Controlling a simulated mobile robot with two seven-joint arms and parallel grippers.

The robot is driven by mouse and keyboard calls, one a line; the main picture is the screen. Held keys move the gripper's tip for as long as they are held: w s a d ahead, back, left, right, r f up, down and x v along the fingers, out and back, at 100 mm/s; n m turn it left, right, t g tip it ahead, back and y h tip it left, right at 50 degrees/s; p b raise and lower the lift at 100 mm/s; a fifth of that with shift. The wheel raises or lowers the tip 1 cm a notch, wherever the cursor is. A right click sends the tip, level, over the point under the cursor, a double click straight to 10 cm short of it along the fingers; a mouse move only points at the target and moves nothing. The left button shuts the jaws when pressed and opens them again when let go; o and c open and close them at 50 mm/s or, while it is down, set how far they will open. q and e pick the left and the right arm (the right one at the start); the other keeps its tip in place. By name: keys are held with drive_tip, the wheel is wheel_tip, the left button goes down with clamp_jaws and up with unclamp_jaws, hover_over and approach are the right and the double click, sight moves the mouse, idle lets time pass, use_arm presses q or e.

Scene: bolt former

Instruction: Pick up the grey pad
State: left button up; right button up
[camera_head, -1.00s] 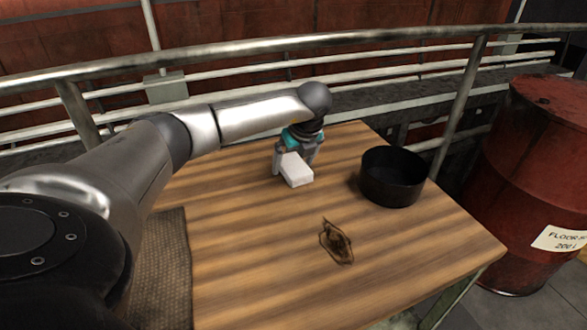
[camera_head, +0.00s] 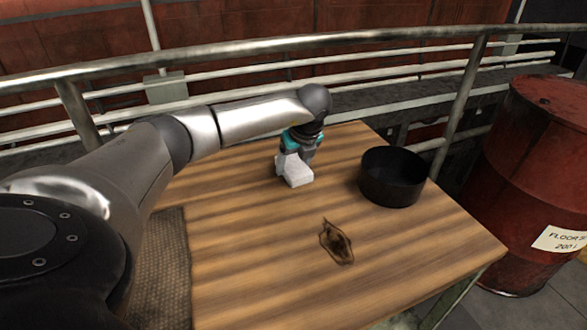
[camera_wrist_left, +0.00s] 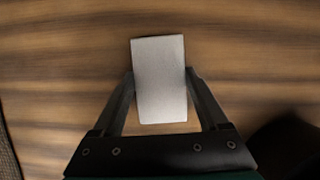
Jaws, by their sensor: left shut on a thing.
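The grey pad (camera_head: 296,174) is a pale block at the back of the wooden table. It also shows in the left wrist view (camera_wrist_left: 159,80) as a light grey rectangle between the fingers. My left gripper (camera_head: 297,163) reaches down over it from the left. In the left wrist view its two fingers (camera_wrist_left: 160,78) press on the pad's long sides. The gripper is shut on the pad. I cannot tell whether the pad touches the table or is just above it. My right gripper is not in view.
A round black bowl (camera_head: 392,177) stands right of the pad. A woven mat (camera_head: 163,270) lies at the left. A red drum (camera_head: 530,180) stands beyond the right edge, a metal railing (camera_head: 380,38) behind.

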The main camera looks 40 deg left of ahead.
sight(294, 165)
use_arm(q)
drive_tip(key=c, duration=0.5)
drive_tip(key=shift+o, duration=0.2)
drive_tip(key=shift+r, duration=0.1)
drive_tip(key=shift+r, duration=0.4)
wheel_tip(294, 165, up, 10)
drive_tip(key=p, duration=0.3)
drive_tip(key=shift+f, duration=0.2)
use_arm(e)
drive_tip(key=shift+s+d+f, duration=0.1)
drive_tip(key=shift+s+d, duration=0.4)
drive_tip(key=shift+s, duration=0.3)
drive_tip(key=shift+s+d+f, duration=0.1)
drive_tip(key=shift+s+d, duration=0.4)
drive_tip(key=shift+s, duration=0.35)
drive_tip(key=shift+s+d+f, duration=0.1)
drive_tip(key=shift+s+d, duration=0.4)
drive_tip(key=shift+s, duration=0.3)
